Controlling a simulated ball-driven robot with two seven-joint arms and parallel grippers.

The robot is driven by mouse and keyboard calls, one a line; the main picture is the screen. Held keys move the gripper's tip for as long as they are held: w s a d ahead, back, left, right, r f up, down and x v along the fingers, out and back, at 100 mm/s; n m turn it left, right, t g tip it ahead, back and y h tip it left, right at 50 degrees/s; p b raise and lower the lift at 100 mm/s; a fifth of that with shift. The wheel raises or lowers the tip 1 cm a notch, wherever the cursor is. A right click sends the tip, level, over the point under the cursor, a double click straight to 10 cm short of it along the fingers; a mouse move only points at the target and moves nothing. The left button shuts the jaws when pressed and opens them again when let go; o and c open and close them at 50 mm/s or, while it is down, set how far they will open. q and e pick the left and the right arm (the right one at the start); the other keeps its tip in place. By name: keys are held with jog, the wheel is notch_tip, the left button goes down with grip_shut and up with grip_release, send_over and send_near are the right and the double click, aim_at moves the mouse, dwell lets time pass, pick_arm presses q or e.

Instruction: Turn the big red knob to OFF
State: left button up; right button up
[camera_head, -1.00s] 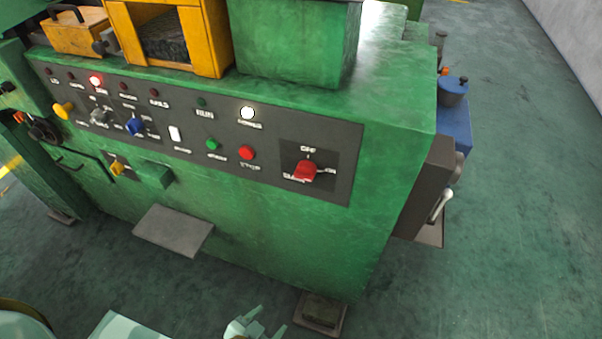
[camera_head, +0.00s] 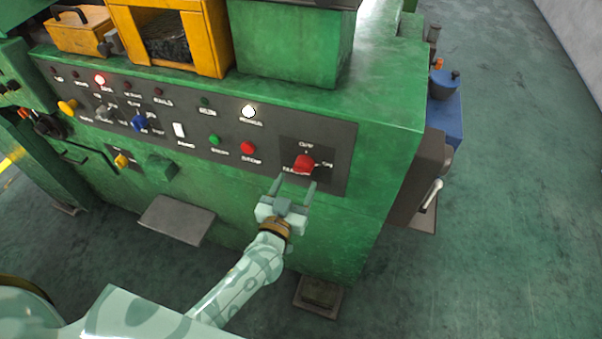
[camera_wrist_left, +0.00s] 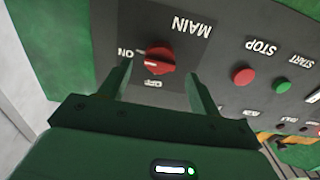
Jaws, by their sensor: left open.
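The big red knob (camera_head: 304,163) sits on a dark square plate at the right end of the control panel. In the left wrist view, where the lettering is upside down, the knob (camera_wrist_left: 158,61) has a MAIN label, with ON at its left and OFF below it. A pale mark on its edge appears to point toward ON. My left gripper (camera_head: 294,184) is open and empty, just below and in front of the knob in the head view. In the wrist view its fingers flank the knob, with no clear contact. My right gripper is not in view.
The red STOP button (camera_head: 248,148) and green START button (camera_head: 214,140) are left of the knob. A grey plate (camera_head: 177,219) juts out low on the green machine (camera_head: 240,215). A dark box with a lever (camera_head: 431,192) stands at its right. Floor is clear further right.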

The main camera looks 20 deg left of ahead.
aim_at(304, 167)
pick_arm(q)
jog(key=w, duration=0.4)
jog(key=shift+w+d+b, duration=0.1)
jog(key=shift+w+b, duration=0.2)
jog(key=shift+w, duration=0.05)
jog(key=c, duration=1)
jog(key=shift+o, duration=0.2)
